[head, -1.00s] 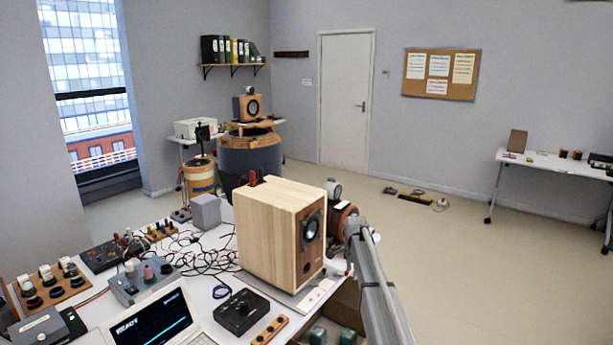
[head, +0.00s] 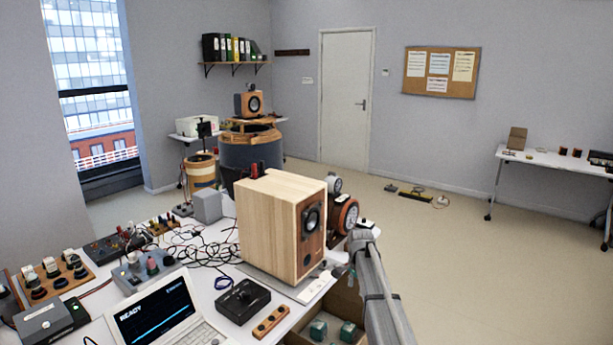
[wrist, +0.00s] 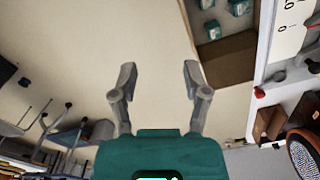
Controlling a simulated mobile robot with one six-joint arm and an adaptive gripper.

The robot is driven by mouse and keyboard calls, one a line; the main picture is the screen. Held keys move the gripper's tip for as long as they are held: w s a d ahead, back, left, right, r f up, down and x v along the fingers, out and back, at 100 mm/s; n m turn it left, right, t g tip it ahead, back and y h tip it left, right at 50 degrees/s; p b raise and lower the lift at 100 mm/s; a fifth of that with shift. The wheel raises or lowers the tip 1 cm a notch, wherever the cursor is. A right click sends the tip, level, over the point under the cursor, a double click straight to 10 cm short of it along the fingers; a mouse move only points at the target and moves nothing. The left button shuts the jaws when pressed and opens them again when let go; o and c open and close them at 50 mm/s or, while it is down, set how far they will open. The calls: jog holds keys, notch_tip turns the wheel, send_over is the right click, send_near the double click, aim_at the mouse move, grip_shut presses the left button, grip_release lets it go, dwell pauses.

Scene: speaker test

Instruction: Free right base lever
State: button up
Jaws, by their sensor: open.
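The wooden speaker (head: 268,220) stands upright on a pale base plate (head: 318,288) at the table's right edge. I cannot tell for certain which part is the right base lever. My gripper (wrist: 160,75) is open and empty, with bare floor between its fingers, left of the table edge and apart from these parts. In the head view my arm hides most of it.
An open box with green blocks (head: 318,328) sits low beside the table; it also shows in the wrist view (wrist: 232,60). An orange-rimmed round unit (head: 346,214) stands right of the speaker. A laptop (head: 155,315), black control box (head: 242,297) and cables crowd the table.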

jog(key=s+f+n+b, duration=0.4)
jog(key=s+n, duration=0.2)
jog(key=s, duration=1)
jog(key=s+f+n+b, duration=0.4)
jog(key=s+n, duration=0.1)
jog(key=s, duration=1.2)
notch_tip(320, 180, up, 14)
jog(key=p, duration=1.4)
jog(key=shift+w+f, duration=0.15)
jog(key=shift+w, duration=0.25)
